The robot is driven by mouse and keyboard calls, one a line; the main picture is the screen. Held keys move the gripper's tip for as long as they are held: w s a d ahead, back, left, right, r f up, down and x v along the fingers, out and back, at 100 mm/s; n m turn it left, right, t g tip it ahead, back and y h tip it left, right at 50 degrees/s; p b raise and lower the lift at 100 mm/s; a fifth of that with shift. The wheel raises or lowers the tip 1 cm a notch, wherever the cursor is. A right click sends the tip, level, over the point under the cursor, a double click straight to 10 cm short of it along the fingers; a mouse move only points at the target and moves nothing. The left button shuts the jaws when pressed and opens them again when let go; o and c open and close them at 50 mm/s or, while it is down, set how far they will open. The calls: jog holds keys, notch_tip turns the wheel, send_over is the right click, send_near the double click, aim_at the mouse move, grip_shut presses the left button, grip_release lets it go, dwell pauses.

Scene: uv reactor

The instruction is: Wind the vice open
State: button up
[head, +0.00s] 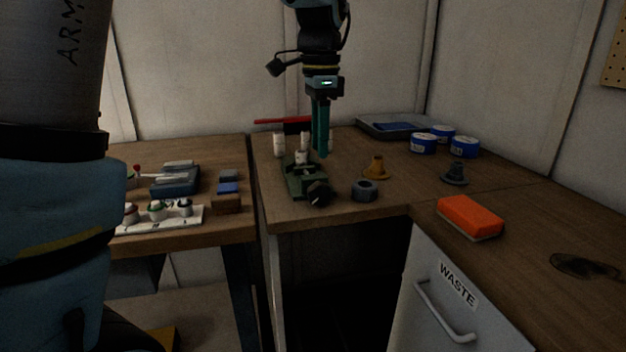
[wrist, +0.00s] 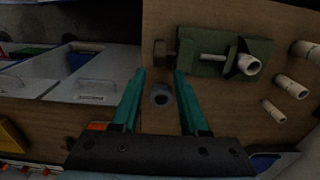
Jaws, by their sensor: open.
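The green vice (head: 304,180) stands near the front left corner of the right bench, with its dark round knob (head: 319,193) facing the front edge. A pale cylinder (head: 302,157) stands at its jaws; whether they press on it I cannot tell. In the wrist view the vice (wrist: 205,68) lies up and right, with a bare screw rod and the knob (wrist: 163,50) at its left end. My gripper (head: 321,155) points down above the bench by the vice, open and empty. In the wrist view the knob lies just beyond the gap between my fingertips (wrist: 159,75), not between them.
A dark grey ring (head: 364,190) lies right of the knob. Pale cylinders (head: 279,145) stand behind the vice.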

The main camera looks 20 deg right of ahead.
aim_at(319, 182)
notch_tip(319, 182, down, 10)
jog(key=shift+r+p, duration=0.15)
jog(key=shift+p, duration=0.15)
grip_shut()
dwell(0.4)
